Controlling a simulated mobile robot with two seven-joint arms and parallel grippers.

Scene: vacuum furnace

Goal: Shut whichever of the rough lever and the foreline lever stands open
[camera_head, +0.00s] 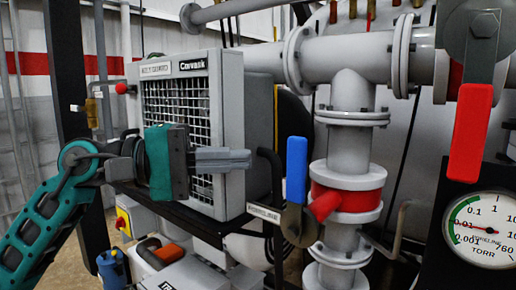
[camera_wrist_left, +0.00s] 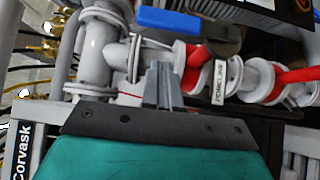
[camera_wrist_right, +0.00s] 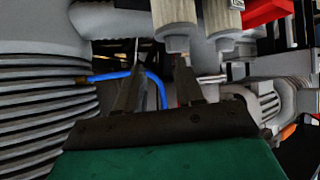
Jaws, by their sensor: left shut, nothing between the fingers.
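The blue lever (camera_head: 297,170) stands upright, in line with the vertical grey pipe. Its pivot (camera_head: 298,225) is beside a label reading FORELINE (camera_head: 263,214). It also shows in the left wrist view (camera_wrist_left: 168,18). The red lever (camera_head: 470,133) hangs straight down at the right, across the horizontal pipe; its own label is not visible. My left gripper (camera_head: 248,158) is shut and empty, pointing right, left of the blue lever and apart from it. My right gripper (camera_wrist_right: 158,75) is open and empty in the right wrist view, outside the head view.
A grey Corvask unit with a mesh guard (camera_head: 178,110) stands behind my left gripper. The red valve body (camera_head: 348,197) sits on the vertical pipe (camera_head: 352,95) just right of the blue lever. A round TORR gauge (camera_head: 484,230) is at the lower right.

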